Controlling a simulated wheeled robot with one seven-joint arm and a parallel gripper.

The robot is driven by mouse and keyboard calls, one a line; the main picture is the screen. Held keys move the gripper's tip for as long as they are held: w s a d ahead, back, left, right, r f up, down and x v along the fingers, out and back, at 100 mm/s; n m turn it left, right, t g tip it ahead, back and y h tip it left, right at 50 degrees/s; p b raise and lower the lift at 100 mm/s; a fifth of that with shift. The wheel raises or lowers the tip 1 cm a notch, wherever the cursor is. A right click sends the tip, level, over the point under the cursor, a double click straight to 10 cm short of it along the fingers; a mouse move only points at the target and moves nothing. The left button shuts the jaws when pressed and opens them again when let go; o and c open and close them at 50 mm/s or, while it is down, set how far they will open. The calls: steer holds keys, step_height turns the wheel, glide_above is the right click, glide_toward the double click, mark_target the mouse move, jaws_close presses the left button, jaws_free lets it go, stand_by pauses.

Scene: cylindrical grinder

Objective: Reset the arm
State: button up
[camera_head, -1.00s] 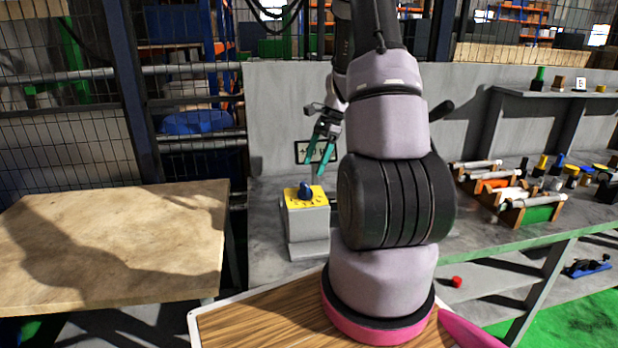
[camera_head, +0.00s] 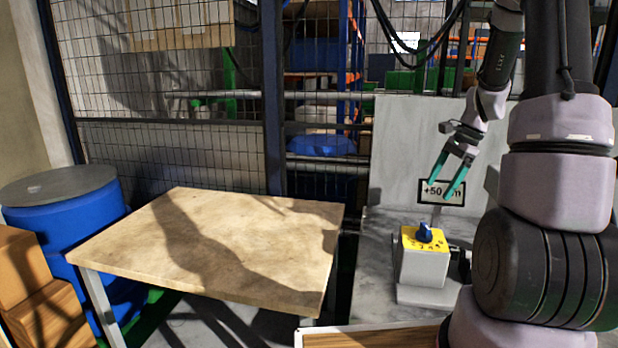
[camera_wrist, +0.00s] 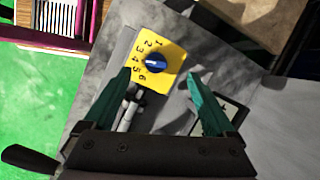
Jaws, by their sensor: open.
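My gripper (camera_head: 449,177) is open, with two teal fingers pointing down. In the head view it hangs above and a little behind a grey box with a yellow top (camera_head: 424,262). A blue knob (camera_head: 424,233) sits on that top. In the wrist view my gripper (camera_wrist: 162,88) shows with its fingers spread and nothing between their tips. The yellow dial plate (camera_wrist: 161,46) with printed numbers and the blue knob (camera_wrist: 157,64) show beyond the fingers. My arm covers the right of the head view.
A wooden table (camera_head: 210,240) stands left of the grey bench (camera_head: 380,240). A blue drum (camera_head: 75,225) and wooden crates (camera_head: 35,300) are at far left. A sign (camera_head: 442,192) is on the panel behind my fingers. Wire fencing closes the back.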

steer(key=s+a+r+n+t+h, duration=0.1)
steer(key=s+a+r+n+t, duration=0.15)
steer(key=s+a+r, duration=0.35)
steer(key=s+a+r+n+t+h, duration=0.1)
steer(key=a+r+n, duration=0.25)
steer(key=r, duration=0.55)
steer(key=s+a+r+n+t, duration=0.1)
steer(key=s+a+r+n, duration=0.1)
steer(key=s, duration=0.4)
steer(key=s+a+r+n+t, duration=0.2)
steer(key=s+a+r+n, duration=0.1)
steer(key=s+r+n, duration=0.1)
steer(key=shift+s+a+n, duration=0.25)
steer(key=shift+s+n, duration=0.15)
steer(key=shift+s, duration=0.5)
steer(key=n+g+h, duration=0.7)
steer(key=n, duration=1.5)
glide_above(425, 226)
steer(key=a, duration=0.3)
step_height(425, 226, down, 26)
steer(key=x, duration=0.9)
steer(key=shift+a+f, duration=0.1)
steer(key=shift+f, duration=0.3)
